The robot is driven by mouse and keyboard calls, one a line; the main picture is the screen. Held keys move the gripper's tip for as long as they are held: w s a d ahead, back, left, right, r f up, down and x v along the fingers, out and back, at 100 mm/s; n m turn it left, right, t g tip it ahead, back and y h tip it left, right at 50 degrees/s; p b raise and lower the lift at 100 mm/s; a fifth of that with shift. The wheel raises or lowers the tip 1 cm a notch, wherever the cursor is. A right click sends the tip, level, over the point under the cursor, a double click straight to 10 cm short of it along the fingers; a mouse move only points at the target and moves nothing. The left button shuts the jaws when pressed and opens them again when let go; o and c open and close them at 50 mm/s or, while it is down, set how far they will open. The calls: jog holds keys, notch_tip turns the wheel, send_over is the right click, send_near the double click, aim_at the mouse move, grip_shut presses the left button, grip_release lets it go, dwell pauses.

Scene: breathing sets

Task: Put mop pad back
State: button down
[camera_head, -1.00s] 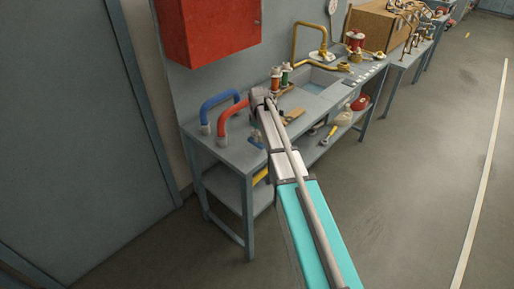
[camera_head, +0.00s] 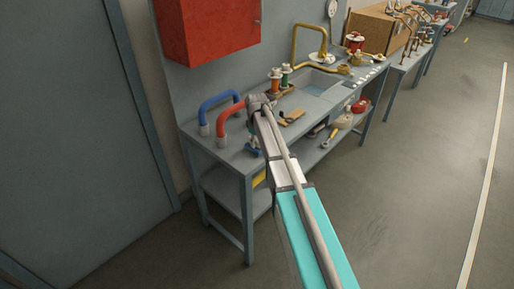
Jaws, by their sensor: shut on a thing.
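My gripper (camera_head: 252,128) points down below my wrist at the bench's front left, and my arm partly covers it. It is shut on a small blue thing (camera_head: 254,150) at the bench edge. Its shape is too small to make out, and I cannot tell whether it is the mop pad or whether it touches the bench. No other thing is clearly a mop pad. A brown flat item (camera_head: 292,117) lies on the bench (camera_head: 228,152) right of my wrist.
Blue (camera_head: 217,103) and red (camera_head: 228,116) curved pipes stand at the bench's left. A sink (camera_head: 318,86) with a brass tap (camera_head: 300,40) is further back. A red cabinet (camera_head: 210,28) hangs above. Items fill the lower shelf at right. The floor (camera_head: 410,190) at right is clear.

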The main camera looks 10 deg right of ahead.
aim_at(256, 139)
jog(key=shift+f, duration=0.55)
jog(key=shift+f+b, duration=0.15)
jog(key=shift+b, duration=0.3)
jog(key=shift+c, duration=2.1)
grip_release()
jog(key=shift+r, duration=0.25)
notch_tip(256, 139, up, 12)
jog(key=p, duration=1.2)
jog(key=s+m, duration=0.7)
jog(key=s, duration=2.2)
